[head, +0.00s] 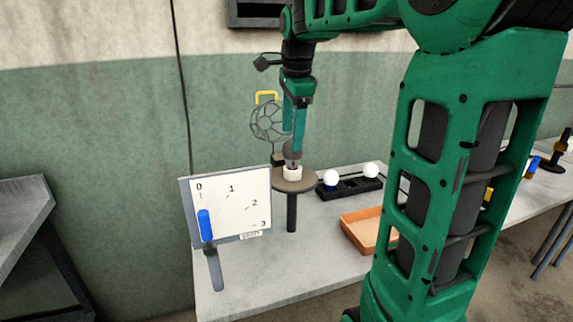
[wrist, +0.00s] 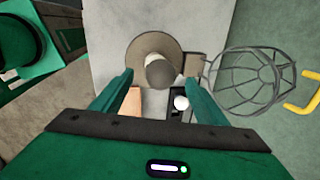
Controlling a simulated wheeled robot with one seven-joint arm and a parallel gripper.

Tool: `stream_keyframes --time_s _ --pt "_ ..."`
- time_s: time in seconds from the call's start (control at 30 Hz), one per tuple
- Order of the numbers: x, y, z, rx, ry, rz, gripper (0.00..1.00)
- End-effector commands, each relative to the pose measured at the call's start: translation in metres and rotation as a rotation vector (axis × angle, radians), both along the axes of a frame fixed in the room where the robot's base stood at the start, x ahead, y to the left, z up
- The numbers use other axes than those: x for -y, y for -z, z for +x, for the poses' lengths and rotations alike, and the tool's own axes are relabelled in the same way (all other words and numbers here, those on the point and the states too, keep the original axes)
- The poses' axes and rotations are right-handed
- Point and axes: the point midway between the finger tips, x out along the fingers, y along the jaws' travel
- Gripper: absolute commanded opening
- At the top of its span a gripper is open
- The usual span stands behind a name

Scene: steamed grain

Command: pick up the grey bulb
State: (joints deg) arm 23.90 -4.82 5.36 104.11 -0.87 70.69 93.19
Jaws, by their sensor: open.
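The grey bulb (head: 292,156) stands upright in a white socket (head: 293,171) on a round brown disc (head: 296,185) on a dark post. In the wrist view the grey bulb (wrist: 159,73) shows over the disc (wrist: 138,50), just beyond my fingertips. My gripper (head: 296,145) points down from above, its tips near the top of the bulb. I cannot tell whether a finger touches the bulb.
A wire cage with a yellow handle (head: 266,97) is close behind left of my gripper. Two white bulbs (head: 331,177) stand in a black rack (head: 350,188) at right. An orange tray (head: 367,235) is in front. A dial board (head: 232,205) with a blue-handled lever (head: 204,224) stands left.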

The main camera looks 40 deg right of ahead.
Motion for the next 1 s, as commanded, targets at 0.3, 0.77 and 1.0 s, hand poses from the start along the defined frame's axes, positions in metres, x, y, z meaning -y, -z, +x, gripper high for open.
stream_keyframes --time_s 0.3,0.77,1.0 --pt "0.006 0.040 0.008 -0.003 0.000 0.001 0.67" --pt "0.007 0.047 0.009 0.000 0.000 0.000 0.38" --pt "0.007 0.047 0.009 0.000 0.000 0.000 0.10"
